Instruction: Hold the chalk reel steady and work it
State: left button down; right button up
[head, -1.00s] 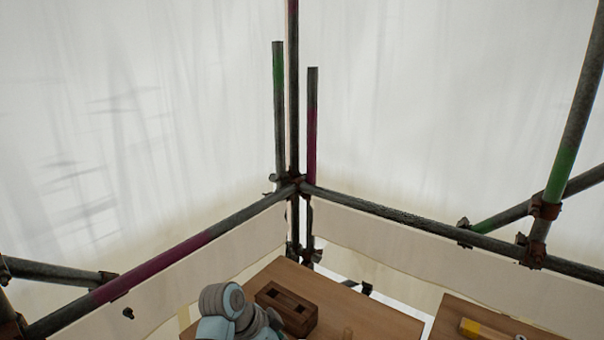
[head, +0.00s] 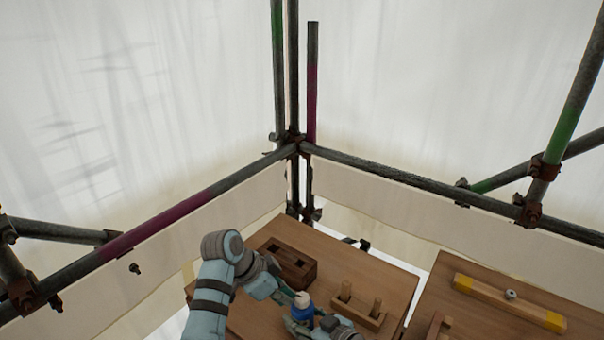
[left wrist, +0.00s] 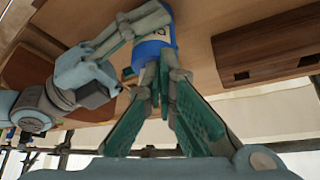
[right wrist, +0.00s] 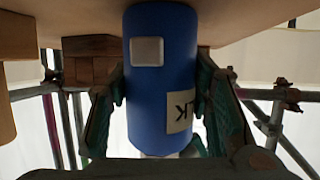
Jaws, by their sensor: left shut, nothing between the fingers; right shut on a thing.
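The chalk reel (head: 302,314) is a blue cylinder with a pale top, above the near part of the left wooden board. In the right wrist view the reel (right wrist: 160,55) has a pale square patch and a lettered label. My right gripper (right wrist: 163,85) is shut on it, one green pad on each side. My left gripper (head: 286,294) is shut and empty, close beside the reel. In the left wrist view the left fingers (left wrist: 166,78) come together at one end of the reel (left wrist: 153,50); I cannot tell if they touch it. My right gripper (left wrist: 112,45) also shows there.
A dark wooden block with two slots (head: 287,262) stands behind the reel. A wooden stand with two pegs (head: 358,310) is to its right. A bar with yellow ends (head: 508,302) lies on the right board, across a gap. Scaffold poles (head: 420,182) and pale sheeting enclose the corner.

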pick_arm(q)
jog(key=shift+w, duration=0.25)
jog(key=shift+a, duration=0.1)
dwell(0.3)
notch_tip(320, 180, up, 6)
jog(key=shift+a, duration=0.4)
pick_arm(e)
jog(key=o, duration=1.3)
